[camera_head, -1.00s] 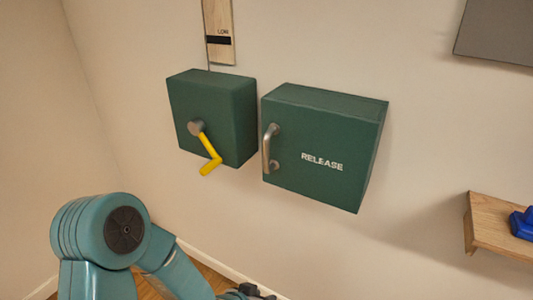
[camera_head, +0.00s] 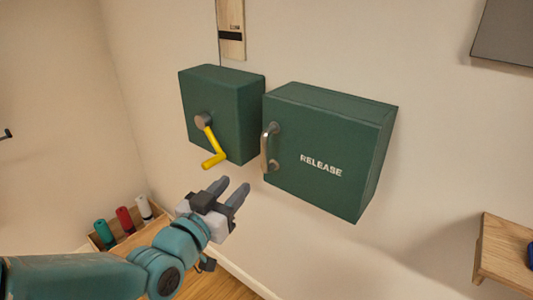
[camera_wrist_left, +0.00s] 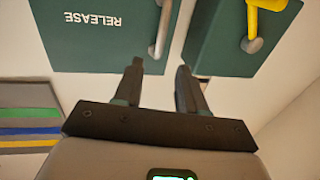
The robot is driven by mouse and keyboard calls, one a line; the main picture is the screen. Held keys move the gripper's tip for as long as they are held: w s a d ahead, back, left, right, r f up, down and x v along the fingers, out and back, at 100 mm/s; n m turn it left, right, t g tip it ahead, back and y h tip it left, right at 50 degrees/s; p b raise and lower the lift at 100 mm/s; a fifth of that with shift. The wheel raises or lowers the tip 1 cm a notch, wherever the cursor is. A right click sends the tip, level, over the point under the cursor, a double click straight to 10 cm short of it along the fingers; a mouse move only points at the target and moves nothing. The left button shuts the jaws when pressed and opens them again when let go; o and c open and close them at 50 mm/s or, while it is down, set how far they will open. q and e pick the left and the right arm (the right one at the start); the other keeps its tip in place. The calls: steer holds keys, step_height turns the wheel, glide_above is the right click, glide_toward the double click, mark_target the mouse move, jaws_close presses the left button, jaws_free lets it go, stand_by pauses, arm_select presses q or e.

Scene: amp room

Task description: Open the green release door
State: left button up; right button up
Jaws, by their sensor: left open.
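The green release door (camera_head: 322,155) is the front of a green wall box lettered RELEASE, and it is shut. Its metal handle (camera_head: 268,147) stands upright along the door's left edge. My left gripper (camera_head: 237,187) is open and empty, below and left of the handle and apart from it. In the left wrist view the picture is upside down; the door (camera_wrist_left: 95,35) is at upper left and the handle (camera_wrist_left: 160,28) is ahead of the open fingers (camera_wrist_left: 158,82). My right gripper is not in view.
A second green box (camera_head: 228,110) with a yellow crank (camera_head: 212,145) hangs just left of the release box. A wooden shelf (camera_head: 505,250) juts out at lower right. Several coloured cylinders (camera_head: 125,219) stand in a wooden tray at lower left.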

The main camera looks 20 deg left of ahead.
mark_target(263, 155)
arm_select(q)
steer(key=w+p, duration=0.1)
steer(key=w, duration=0.4)
steer(key=w+d+p, duration=0.1)
steer(key=w, duration=0.3)
steer(key=w+d+p, duration=0.1)
steer(key=w+p, duration=0.1)
steer(key=w, duration=0.3)
steer(key=shift+w, duration=0.3)
steer(key=shift+w+f, duration=0.1)
steer(key=shift+w, duration=0.3)
steer(key=shift+s, duration=0.1)
steer(key=shift+c, duration=0.9)
jaws_close()
